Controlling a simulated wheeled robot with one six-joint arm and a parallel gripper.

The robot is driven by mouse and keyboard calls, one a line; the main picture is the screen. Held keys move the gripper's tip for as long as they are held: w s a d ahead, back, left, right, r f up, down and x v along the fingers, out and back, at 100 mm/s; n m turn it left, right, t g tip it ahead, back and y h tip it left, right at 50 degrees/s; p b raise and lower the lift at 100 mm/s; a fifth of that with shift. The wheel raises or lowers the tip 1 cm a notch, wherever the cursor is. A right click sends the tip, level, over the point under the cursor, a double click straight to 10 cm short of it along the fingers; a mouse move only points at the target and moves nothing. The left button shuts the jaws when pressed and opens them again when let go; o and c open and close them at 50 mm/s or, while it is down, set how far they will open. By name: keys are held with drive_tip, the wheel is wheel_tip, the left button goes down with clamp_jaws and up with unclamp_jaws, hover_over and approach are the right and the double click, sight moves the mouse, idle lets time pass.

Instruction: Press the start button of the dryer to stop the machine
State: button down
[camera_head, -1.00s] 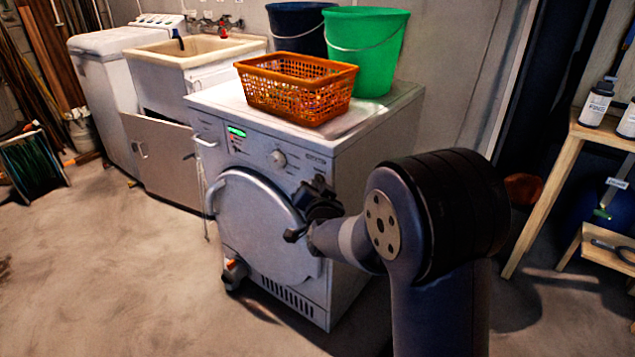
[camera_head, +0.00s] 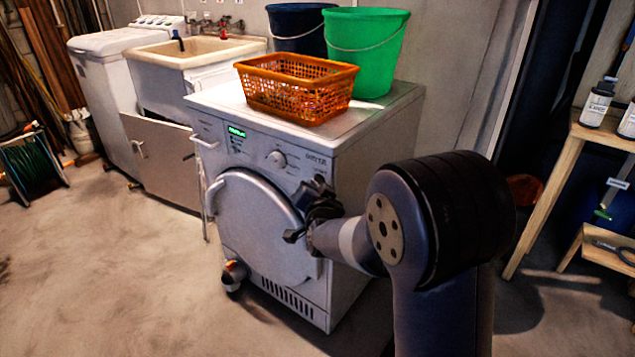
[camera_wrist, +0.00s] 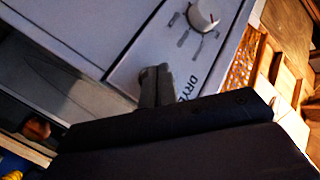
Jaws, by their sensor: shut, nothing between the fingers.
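The dryer (camera_head: 357,162) is a white front-loader with a round door (camera_head: 252,225), a lit green display (camera_head: 236,132) and a round knob (camera_head: 276,159) on its front panel. The knob also shows in the wrist view (camera_wrist: 203,14), beside part of the dryer's lettering. The start button cannot be made out and may be hidden behind my gripper.
An orange basket (camera_head: 296,88), a green bucket (camera_head: 366,50) and a dark blue bucket (camera_head: 300,28) stand on the dryer. A sink (camera_head: 195,50) is to its left. A wooden shelf (camera_head: 540,205) with bottles is at the right. The floor at front left is clear.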

drive_tip(key=shift+s+a, duration=0.3)
drive_tip(key=shift+s, duration=0.1)
drive_tip(key=s+a, duration=0.1)
drive_tip(key=s, duration=0.1)
drive_tip(key=s+a, duration=0.2)
idle(0.4)
drive_tip(key=shift+w, duration=0.1)
idle(0.4)
drive_tip(key=p, duration=0.1)
drive_tip(key=w+d+p, duration=0.1)
drive_tip(key=p, duration=0.1)
drive_tip(key=shift+w+d+r, duration=0.1)
drive_tip(key=shift+w+r, duration=0.05)
drive_tip(key=shift+w, duration=0.15)
drive_tip(key=shift+s+a+f, duration=0.1)
drive_tip(key=shift+s+a, duration=0.8)
drive_tip(key=shift+s, duration=0.3)
drive_tip(key=shift+s+a+f, duration=0.1)
drive_tip(key=shift+s+a, duration=0.8)
drive_tip(key=shift+s, duration=0.25)
